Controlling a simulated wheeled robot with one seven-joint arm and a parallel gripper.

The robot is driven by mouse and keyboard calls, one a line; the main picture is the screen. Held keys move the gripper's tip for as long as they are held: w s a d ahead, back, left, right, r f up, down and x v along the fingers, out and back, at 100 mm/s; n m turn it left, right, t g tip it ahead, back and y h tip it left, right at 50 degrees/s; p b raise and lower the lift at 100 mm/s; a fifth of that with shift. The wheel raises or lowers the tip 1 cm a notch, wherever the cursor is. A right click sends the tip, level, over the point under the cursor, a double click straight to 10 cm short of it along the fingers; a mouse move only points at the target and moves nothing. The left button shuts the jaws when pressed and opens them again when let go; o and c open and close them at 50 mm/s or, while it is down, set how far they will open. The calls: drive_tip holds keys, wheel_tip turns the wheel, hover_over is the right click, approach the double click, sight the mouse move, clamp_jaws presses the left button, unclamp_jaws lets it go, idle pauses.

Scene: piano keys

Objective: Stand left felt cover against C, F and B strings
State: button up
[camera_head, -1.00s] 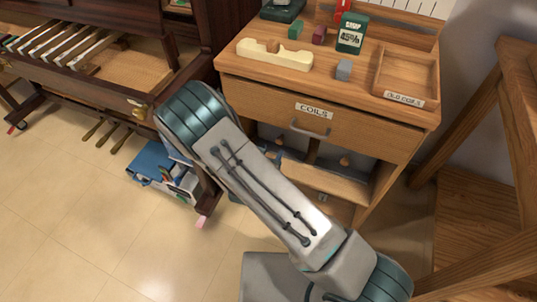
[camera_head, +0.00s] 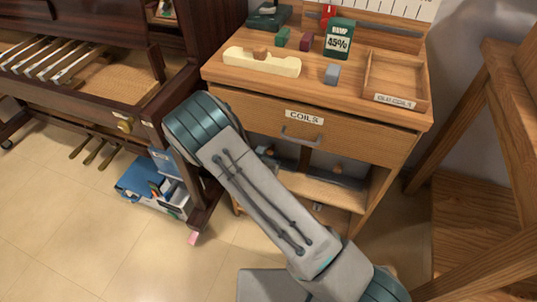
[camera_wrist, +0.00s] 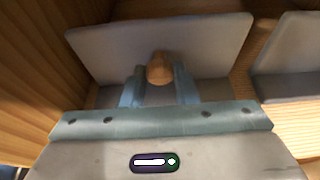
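The left felt cover, a flat grey panel (camera_wrist: 105,50) with a round wooden knob (camera_wrist: 160,68), fills the upper middle of the wrist view. My gripper (camera_wrist: 160,76) is at the knob, with one finger on each side. The fingers are apart, with the knob between their tips; any contact is hard to make out. In the head view the knob (camera_head: 267,150) shows on the lower shelf, beside my arm, which hides my gripper. A second grey cover (camera_wrist: 296,62) lies to the right; its knob (camera_head: 337,168) shows in the head view. The strings cannot be made out.
The wooden cabinet (camera_head: 265,108) has a drawer labelled COILS above the open shelf. A wooden wall (camera_wrist: 45,80) is close on the left in the wrist view. The opened piano (camera_head: 110,85) stands left, with a blue box (camera_head: 145,180) on the floor beside it.

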clamp_jaws()
drive_tip(key=shift+r+p, duration=1.15)
drive_tip(key=shift+r, duration=0.45)
drive_tip(key=shift+f, duration=0.1)
